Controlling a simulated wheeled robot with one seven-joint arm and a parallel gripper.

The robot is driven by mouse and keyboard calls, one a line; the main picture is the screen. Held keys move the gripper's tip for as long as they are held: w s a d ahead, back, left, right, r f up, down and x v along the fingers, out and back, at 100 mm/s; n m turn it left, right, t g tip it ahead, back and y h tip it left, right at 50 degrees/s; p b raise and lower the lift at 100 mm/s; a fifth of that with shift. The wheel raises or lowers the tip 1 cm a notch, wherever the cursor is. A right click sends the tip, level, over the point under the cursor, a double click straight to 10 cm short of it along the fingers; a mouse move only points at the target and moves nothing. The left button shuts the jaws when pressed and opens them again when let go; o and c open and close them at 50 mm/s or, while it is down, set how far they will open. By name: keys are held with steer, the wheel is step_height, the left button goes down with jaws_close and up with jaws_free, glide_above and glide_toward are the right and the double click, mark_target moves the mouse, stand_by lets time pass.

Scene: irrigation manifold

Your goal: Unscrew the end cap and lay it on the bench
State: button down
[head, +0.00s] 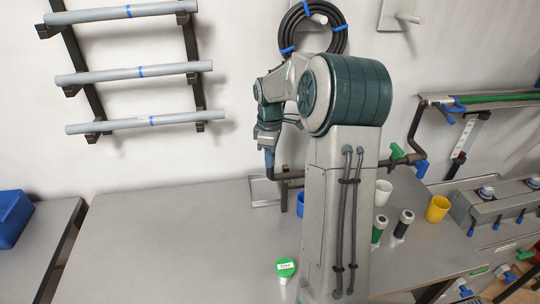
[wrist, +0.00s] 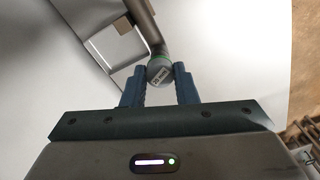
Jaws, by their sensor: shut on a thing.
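The end cap (wrist: 160,70) is grey with a small printed label and a green ring behind it. In the wrist view it sits at the end of a grey pipe (wrist: 143,22), between the two blue fingers of my gripper (wrist: 159,80), which is shut on it. In the head view my gripper (head: 269,163) is at the left end of the dark manifold pipe (head: 290,175), above the bench (head: 160,240). The cap cannot be made out there. Whether its thread is still engaged cannot be told.
The bench is clear on the left. A green-lidded tub (head: 286,267) stands at the front. A blue item (head: 301,205) is partly hidden behind my arm.

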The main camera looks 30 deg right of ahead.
steer(key=shift+r+n+p, duration=0.15)
steer(key=shift+n+p, duration=0.4)
steer(key=shift+n, duration=0.35)
steer(key=shift+n+p, duration=0.5)
steer(key=shift+n, duration=0.8)
steer(key=shift+n+p, duration=0.7)
steer(key=shift+n, duration=0.2)
steer(key=shift+n+p, duration=0.65)
steer(key=shift+n, duration=0.75)
